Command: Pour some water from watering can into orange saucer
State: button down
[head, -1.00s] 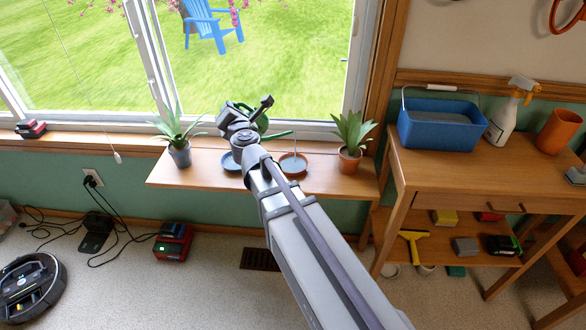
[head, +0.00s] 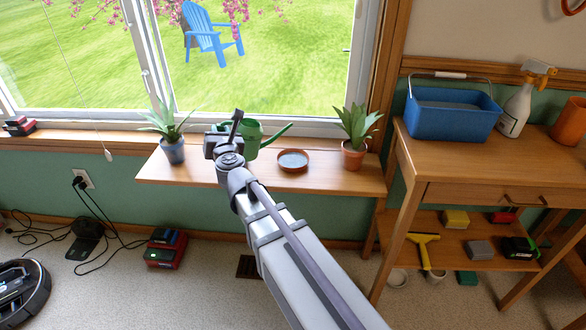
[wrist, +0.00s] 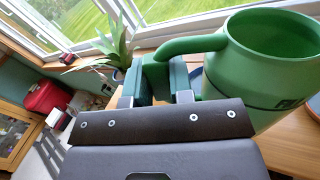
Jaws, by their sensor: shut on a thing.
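The green watering can (head: 254,136) is held above the window shelf, roughly upright, its spout rising to the right toward the space above the orange saucer. Its open top and body fill the right of the wrist view (wrist: 280,70). My gripper (wrist: 158,78) is shut on the can's handle. The orange saucer (head: 293,161) lies flat on the shelf, right of the can, with a bluish-grey surface inside that looks like water. No stream shows from the spout. My arm hides part of the can and the shelf behind it.
On the wooden shelf (head: 335,182), a plant in a grey pot (head: 173,152) stands left and a plant in a terracotta pot (head: 353,155) stands right of the saucer. A workbench with a blue bucket (head: 450,115) and spray bottle (head: 517,105) is at right.

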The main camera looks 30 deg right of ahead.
jog(key=f+n+b, duration=0.1)
jog(key=f+b, duration=0.2)
jog(key=f+n+b, duration=0.2)
jog(key=f+b, duration=0.1)
jog(key=shift+d, duration=0.2)
jog(key=shift+r, duration=0.1)
jog(key=shift+a+r+p, duration=0.25)
jog(key=shift+r+p, duration=0.05)
jog(key=shift+p, duration=0.05)
jog(key=a+r+p, duration=0.4)
jog(key=shift+w+a+r, duration=0.15)
jog(key=shift+w+a, duration=0.1)
